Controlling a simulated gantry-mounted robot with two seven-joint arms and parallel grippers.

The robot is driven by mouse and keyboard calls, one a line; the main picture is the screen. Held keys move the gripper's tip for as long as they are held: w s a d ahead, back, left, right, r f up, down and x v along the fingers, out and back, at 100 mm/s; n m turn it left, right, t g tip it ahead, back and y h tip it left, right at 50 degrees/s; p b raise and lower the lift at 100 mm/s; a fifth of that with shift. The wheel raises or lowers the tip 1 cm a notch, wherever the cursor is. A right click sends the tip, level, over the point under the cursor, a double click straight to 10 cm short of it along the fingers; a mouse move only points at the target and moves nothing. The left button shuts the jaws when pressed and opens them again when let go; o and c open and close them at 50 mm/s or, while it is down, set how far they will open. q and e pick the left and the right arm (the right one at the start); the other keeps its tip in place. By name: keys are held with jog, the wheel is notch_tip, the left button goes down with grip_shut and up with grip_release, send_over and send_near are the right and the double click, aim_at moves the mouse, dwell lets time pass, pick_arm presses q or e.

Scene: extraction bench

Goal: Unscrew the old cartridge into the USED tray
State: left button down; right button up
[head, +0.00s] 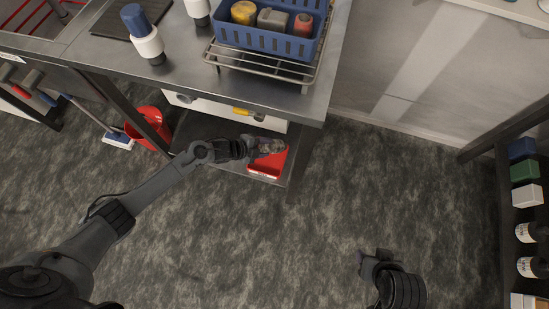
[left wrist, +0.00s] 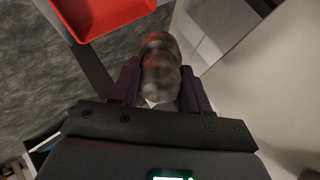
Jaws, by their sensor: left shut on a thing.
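The old cartridge (left wrist: 160,68) is a dark, mottled grey-brown cylinder between the fingers of my left gripper (left wrist: 158,92) in the left wrist view. My left gripper (head: 252,148) is shut on it. In the head view the cartridge (head: 272,147) shows small and partly hidden at the gripper's tip. A red tray (head: 268,166), with small white marking on its front that I cannot read, sits on the bench's lower shelf, just below the gripper in the picture. The tray (left wrist: 95,14) also shows at upper left in the left wrist view, apart from the cartridge. My right gripper (head: 370,262) hangs over the floor; its fingers are unclear.
The steel bench (head: 185,75) overhangs the gripper's area. A white housing (head: 215,110) is mounted under it. A blue crate (head: 268,38) stands on a wire rack above. A red bucket (head: 150,128) is left. A stocked shelf (head: 503,200) is far right. The middle floor is clear.

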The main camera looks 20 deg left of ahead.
pick_arm(q)
jog(key=shift+w+a+f+g+y+b, duration=0.1)
jog(key=shift+a+f+g+y+b, duration=0.25)
jog(key=shift+a+f+b, duration=0.55)
notch_tip(320, 180, down, 6)
jog(key=b, duration=0.5)
jog(key=shift+a+r, duration=0.15)
jog(key=shift+r, duration=0.1)
pick_arm(e)
notch_tip(320, 180, down, 8)
jog(key=a, duration=0.1)
jog(key=shift+s+a, duration=0.3)
jog(key=shift+a, duration=0.05)
pick_arm(q)
jog(key=shift+f+b, duration=0.7)
pick_arm(e)
jog(key=shift+f, duration=0.5)
pick_arm(q)
jog(key=shift+c, duration=2.3)
grip_release()
